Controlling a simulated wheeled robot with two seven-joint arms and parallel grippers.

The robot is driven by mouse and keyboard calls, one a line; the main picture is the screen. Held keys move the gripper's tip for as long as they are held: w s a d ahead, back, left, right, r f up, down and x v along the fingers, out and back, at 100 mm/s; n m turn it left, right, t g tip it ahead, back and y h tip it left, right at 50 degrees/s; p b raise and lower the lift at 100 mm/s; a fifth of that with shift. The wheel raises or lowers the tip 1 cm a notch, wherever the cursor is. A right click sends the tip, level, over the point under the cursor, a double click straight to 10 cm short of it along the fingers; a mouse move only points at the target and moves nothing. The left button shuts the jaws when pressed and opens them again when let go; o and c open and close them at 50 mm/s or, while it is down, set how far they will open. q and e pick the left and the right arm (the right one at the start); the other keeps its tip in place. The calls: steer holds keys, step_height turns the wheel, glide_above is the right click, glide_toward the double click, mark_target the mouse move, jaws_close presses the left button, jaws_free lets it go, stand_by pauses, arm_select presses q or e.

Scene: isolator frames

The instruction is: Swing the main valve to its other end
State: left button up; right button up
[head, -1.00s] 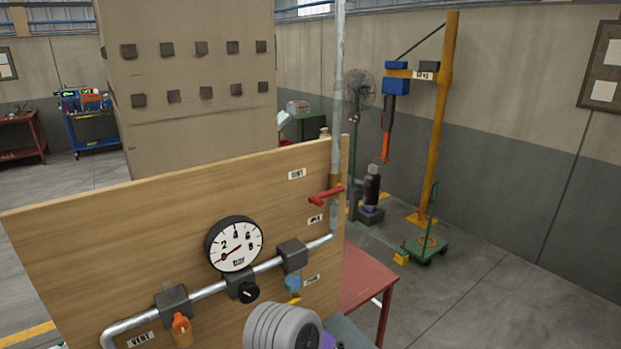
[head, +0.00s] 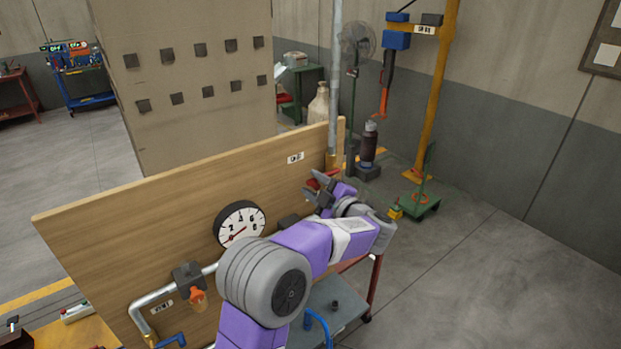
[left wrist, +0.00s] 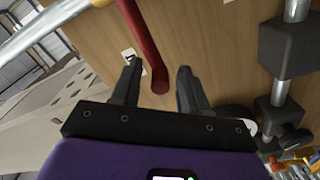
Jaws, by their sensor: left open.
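The valve with the red lever handle (left wrist: 143,42) sits on the upright pipe at the right end of the wooden board. In the head view its red handle is mostly hidden by my left gripper (head: 318,188). My left gripper is open. In the left wrist view, its two dark fingers (left wrist: 160,68) stand one on each side of the handle's rounded free end. The handle comes down from the top of that view. I cannot tell whether a finger touches it. My right gripper is not in view.
The wooden board (head: 130,225) carries a round gauge (head: 239,224), grey pipe and an orange handle (head: 198,299). A grey-topped cart (head: 345,300) stands below my left arm. A green trolley (head: 418,203) and yellow hoist post (head: 432,110) stand behind. Open floor lies at right.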

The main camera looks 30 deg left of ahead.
arm_select(q)
steer(key=shift+x, duration=0.95)
steer(key=shift+c, duration=0.3)
jaws_close()
steer(key=shift+f, duration=0.1)
